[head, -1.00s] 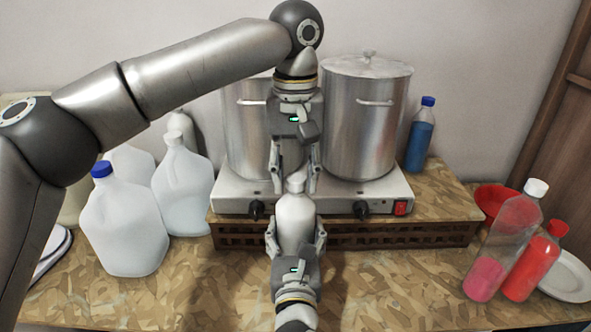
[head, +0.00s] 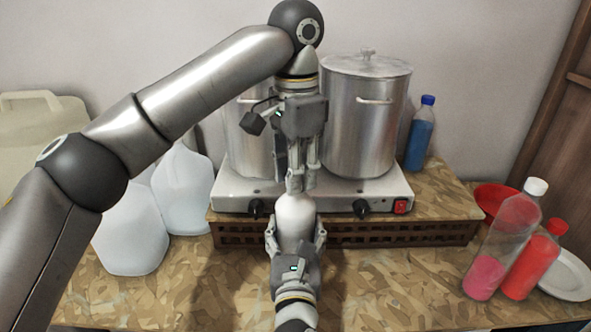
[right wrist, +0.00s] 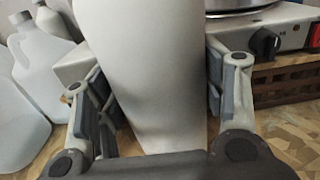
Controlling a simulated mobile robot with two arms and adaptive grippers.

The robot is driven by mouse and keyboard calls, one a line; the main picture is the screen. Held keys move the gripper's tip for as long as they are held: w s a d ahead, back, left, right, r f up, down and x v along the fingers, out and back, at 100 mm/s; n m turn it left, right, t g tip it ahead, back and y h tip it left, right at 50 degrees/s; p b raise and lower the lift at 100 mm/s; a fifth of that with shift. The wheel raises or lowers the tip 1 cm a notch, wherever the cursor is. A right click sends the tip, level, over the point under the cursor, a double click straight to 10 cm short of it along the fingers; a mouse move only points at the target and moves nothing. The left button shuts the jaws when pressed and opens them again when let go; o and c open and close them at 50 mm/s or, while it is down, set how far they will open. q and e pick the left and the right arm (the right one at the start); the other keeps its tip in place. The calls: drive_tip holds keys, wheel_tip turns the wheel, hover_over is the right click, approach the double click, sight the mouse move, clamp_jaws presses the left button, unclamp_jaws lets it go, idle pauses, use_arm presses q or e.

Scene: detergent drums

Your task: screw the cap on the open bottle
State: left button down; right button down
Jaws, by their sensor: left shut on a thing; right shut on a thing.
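A white bottle (head: 296,214) stands upright in the middle of the head view, in front of the hot plate. My right gripper (head: 296,234) is shut around its body from the front. The bottle's white side also fills the middle of the right wrist view (right wrist: 150,70), between the fingers. My left gripper (head: 300,184) points straight down over the bottle's top, shut, with its fingertips at the neck. The cap is hidden between these fingers, so I cannot tell how it sits on the neck.
A hot plate (head: 232,196) with two steel pots (head: 366,120) stands behind on a raised shelf. White jugs (head: 130,235) are at left. A blue bottle (head: 420,140), a pink-filled bottle (head: 487,275) and a red bottle (head: 530,268) are at right.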

use_arm(q)
drive_tip(key=m, duration=0.6)
drive_tip(key=c, duration=1.1)
unclamp_jaws()
drive_tip(key=shift+o, duration=0.2)
drive_tip(key=shift+r, duration=0.1)
wheel_tip(320, 180, up, 12)
use_arm(e)
drive_tip(key=shift+c, duration=1.2)
unclamp_jaws()
drive_tip(key=shift+s, duration=0.1)
